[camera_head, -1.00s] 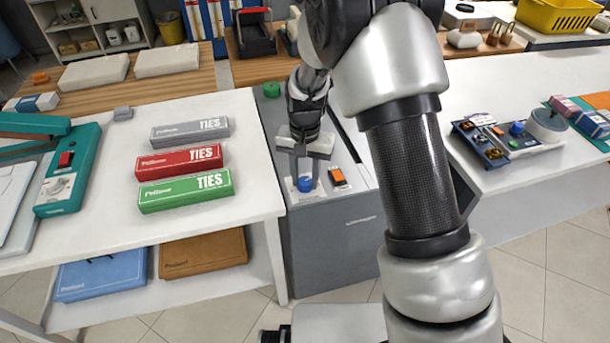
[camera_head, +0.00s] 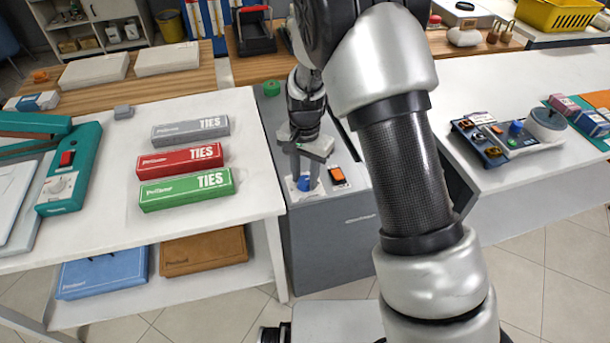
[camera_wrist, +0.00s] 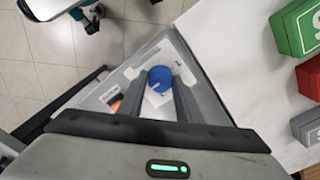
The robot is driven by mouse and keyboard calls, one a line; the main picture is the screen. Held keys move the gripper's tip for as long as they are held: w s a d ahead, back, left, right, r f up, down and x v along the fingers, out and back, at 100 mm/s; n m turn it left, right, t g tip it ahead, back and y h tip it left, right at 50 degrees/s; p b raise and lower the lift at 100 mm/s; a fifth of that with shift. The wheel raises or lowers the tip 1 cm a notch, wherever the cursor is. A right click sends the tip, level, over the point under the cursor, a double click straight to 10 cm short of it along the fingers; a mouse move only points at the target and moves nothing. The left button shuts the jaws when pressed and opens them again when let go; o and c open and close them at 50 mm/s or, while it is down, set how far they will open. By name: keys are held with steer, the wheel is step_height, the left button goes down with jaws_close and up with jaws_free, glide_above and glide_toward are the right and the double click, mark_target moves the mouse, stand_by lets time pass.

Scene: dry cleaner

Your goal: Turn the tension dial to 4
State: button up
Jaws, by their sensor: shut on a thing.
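The blue dial (camera_head: 304,183) is on a pale plate on top of a grey cabinet (camera_head: 335,238). In the wrist view the round blue dial (camera_wrist: 159,78) shows a small pale mark on its face. My gripper (camera_head: 305,180) points down at the dial, with one finger on either side, and is shut on it. In the wrist view my gripper's fingers (camera_wrist: 159,98) reach to the dial's edges. The scale numbers around the dial are too small to read.
An orange switch (camera_head: 337,175) sits just right of the dial. Grey, red and green tie boxes (camera_head: 180,160) lie on the white table to the left. A green round object (camera_head: 271,88) is at the cabinet's back. A tray with tools (camera_head: 492,139) is on the right counter.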

mark_target(305, 179)
steer(key=o, duration=1)
steer(key=shift+o, duration=0.2)
step_height(305, 179, up, 18)
steer(key=p, duration=0.2)
steer(key=shift+f, duration=0.25)
